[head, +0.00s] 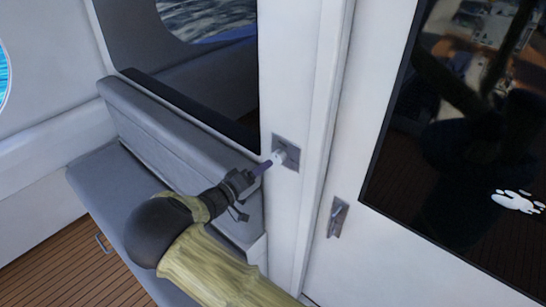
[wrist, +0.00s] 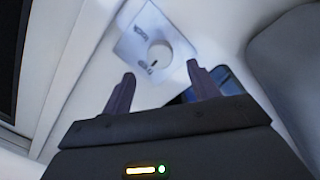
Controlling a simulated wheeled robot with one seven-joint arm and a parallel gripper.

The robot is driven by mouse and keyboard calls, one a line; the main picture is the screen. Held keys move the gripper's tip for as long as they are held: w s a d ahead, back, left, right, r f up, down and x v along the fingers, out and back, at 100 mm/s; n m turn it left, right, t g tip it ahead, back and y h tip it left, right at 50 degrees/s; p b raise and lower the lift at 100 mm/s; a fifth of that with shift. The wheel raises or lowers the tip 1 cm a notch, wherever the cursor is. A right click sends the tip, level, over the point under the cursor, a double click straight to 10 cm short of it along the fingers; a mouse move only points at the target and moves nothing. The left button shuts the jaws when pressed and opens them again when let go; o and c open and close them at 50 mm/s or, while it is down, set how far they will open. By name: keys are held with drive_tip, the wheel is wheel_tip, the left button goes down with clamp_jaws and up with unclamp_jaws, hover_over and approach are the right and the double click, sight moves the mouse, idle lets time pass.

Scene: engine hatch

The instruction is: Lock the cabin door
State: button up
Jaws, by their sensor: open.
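The white cabin door (head: 375,235) stands at the right in the head view, with a dark window and a metal handle (head: 338,217) low on its left side. On the white post left of the door is a grey square plate (head: 291,153) with a round white knob (head: 277,157). In the wrist view the plate (wrist: 133,42) carries the round knob (wrist: 160,54), which has a small dark mark. My gripper (wrist: 158,82) is open, its two dark fingers spread on either side below the knob, and seems apart from it. In the head view my gripper (head: 262,168) points at the knob, partly covering it.
A grey cushioned bench (head: 105,190) stands left of the post, beneath my arm. A dark cabin window (head: 215,70) is behind it. The wooden floor (head: 75,270) is clear at the lower left. A white paw-shaped mark (head: 518,201) is on the door's window.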

sight(276, 160)
drive_tip(key=p+x, duration=0.2)
drive_tip(key=x, duration=0.3)
drive_tip(key=shift+w+d, duration=0.25)
drive_tip(key=shift+w, duration=0.05)
drive_tip(key=c, duration=1)
